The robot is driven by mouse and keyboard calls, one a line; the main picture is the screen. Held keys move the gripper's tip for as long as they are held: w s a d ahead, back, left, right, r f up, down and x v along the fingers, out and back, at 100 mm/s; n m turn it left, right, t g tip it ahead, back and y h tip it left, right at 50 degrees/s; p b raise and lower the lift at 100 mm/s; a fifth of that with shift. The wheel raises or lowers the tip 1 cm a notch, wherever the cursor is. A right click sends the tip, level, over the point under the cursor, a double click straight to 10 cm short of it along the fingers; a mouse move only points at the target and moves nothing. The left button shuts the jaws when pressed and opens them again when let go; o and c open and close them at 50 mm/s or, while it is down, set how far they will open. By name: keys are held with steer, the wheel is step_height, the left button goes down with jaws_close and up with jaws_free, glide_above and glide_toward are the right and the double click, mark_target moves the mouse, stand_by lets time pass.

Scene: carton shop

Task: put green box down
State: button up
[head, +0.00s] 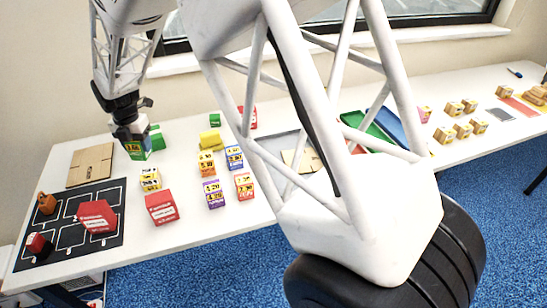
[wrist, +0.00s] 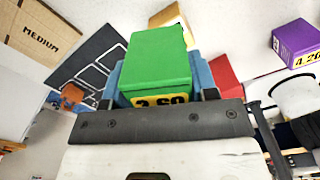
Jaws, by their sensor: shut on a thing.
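My gripper (head: 133,140) is at the left of the head view, above the back left part of the white table. It is shut on a green box, which shows clearly in the wrist view (wrist: 158,62) between two blue finger pads. The box's yellow label reads 2.60. In the head view, only part of the held box shows below the fingers. Another green patch (head: 157,137) shows just right of the gripper; I cannot tell whether it is a separate box. A small green box (head: 215,119) stands further right. I cannot tell whether the held box touches the table.
A flat brown carton (head: 91,165) lies left of the gripper. In front is a black mat (head: 66,246) with white outlines, bearing red boxes and an orange item (head: 47,203). Red (head: 161,207), yellow (head: 210,140) and purple (head: 215,198) boxes stand to the right. Bare table separates them.

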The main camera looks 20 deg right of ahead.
steer(key=s+d+f+m, duration=0.1)
steer(key=s+d+m, duration=0.15)
steer(key=d, duration=1.15)
steer(key=s+d+m, duration=0.2)
steer(key=s+d, duration=0.2)
steer(key=d, duration=1)
steer(key=s+d+f+m, duration=0.3)
steer(key=s+d+m, duration=0.1)
steer(key=s+d, duration=1.4)
steer(key=shift+s+d, duration=0.15)
steer(key=shift+d, duration=0.6)
steer(key=shift+f+m, duration=0.1)
steer(key=shift+m, duration=0.15)
steer(key=w+d, duration=0.1)
steer(key=w, duration=0.4)
steer(key=w+d+f, duration=0.1)
steer(key=w+d, duration=0.1)
steer(key=w, duration=0.3)
steer(key=w+d, duration=0.1)
steer(key=w, duration=0.4)
steer(key=shift+w+d+f, duration=0.2)
steer(key=shift+f, duration=0.05)
steer(key=shift+f, duration=1.75)
